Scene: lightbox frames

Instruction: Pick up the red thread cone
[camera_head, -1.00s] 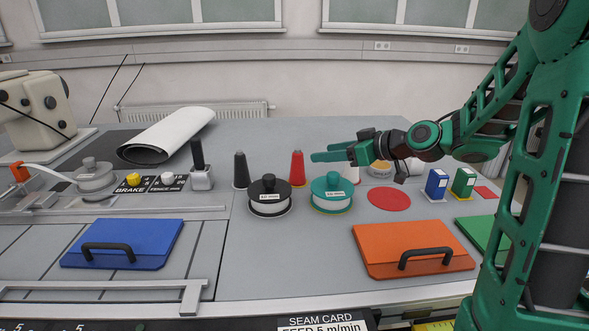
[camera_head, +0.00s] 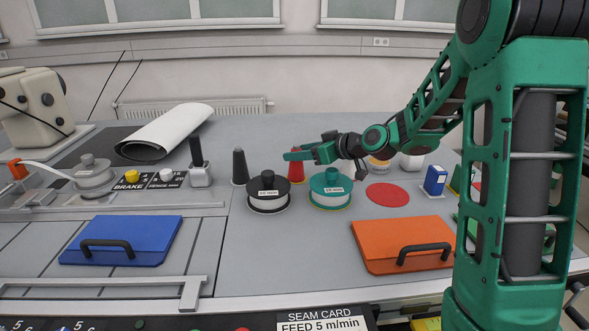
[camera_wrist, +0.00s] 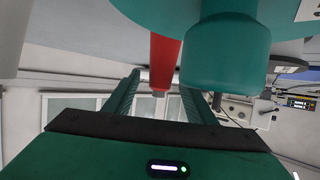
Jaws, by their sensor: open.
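The red thread cone (camera_head: 297,170) stands on the table behind the black and teal spools, with its upper part partly covered by my gripper in the head view. My gripper (camera_head: 290,156) is open and level at the height of the cone's upper part, reaching in from the right. In the wrist view, the red cone (camera_wrist: 164,62) shows between the two spread green fingers (camera_wrist: 161,88), with a visible gap on each side. The fingers do not look closed on it.
A teal-topped spool (camera_head: 330,183) and a black-topped spool (camera_head: 268,188) stand just in front. A dark grey cone (camera_head: 240,167) stands close to the left.

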